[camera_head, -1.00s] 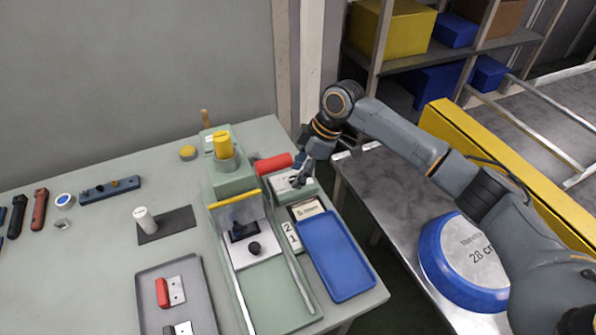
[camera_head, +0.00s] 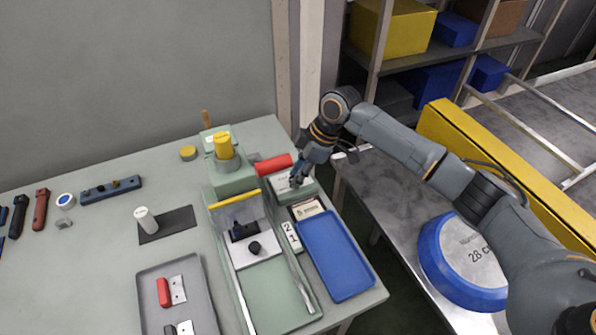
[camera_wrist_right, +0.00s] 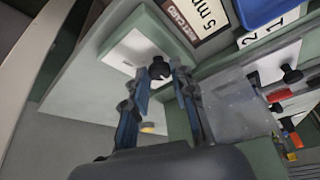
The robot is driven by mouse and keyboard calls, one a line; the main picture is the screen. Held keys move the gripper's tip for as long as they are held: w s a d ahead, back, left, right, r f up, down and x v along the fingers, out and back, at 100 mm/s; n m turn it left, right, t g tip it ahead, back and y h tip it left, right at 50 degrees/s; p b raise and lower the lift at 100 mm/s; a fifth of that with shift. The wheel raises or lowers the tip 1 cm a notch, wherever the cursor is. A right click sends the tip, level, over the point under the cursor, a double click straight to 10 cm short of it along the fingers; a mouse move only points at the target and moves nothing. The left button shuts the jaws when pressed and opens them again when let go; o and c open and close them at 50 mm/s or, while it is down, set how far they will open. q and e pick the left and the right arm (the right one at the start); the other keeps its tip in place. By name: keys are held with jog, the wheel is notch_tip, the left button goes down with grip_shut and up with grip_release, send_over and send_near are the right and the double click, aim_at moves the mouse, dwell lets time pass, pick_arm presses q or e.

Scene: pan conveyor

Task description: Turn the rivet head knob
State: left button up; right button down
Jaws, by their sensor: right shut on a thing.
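The rivet head knob (camera_wrist_right: 159,68) is a small black knob on a white plate (camera_wrist_right: 128,52). The plate lies on top of a green box (camera_head: 298,193) at the table's back right edge. My right gripper (camera_wrist_right: 161,72) reaches down to it, with its blue fingertips on either side of the knob, shut on it. In the head view my right gripper (camera_head: 297,178) hides the knob. My left gripper is out of view.
A red cylinder (camera_head: 273,164) lies just left of the gripper. A green press with a yellow top (camera_head: 223,146) stands further left. A printed card (camera_head: 307,209) and a blue tray (camera_head: 335,255) lie in front. A steel conveyor with a blue-rimmed pan (camera_head: 432,262) is at right.

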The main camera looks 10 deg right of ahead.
jog(key=m+t+p, duration=0.1)
jog(key=m+p, duration=0.2)
jog(key=p, duration=0.1)
jog(key=m+t+h+p, duration=0.1)
jog(key=m+p, duration=0.2)
jog(key=p, duration=0.2)
jog(key=m+h+p, duration=0.1)
jog(key=m+p, duration=0.2)
jog(key=p, duration=0.2)
jog(key=shift+s+a+r+t, duration=0.3)
jog(key=shift+s+a+t, duration=0.05)
jog(key=shift+t, duration=0.05)
jog(key=shift+f+m+t+h+p, duration=0.2)
jog(key=shift+m+t+h+p, duration=0.15)
jog(key=shift+m+p, duration=1)
jog(key=c, duration=1.1)
grip_release()
jog(key=shift+f, duration=0.1)
jog(key=v, duration=1.2)
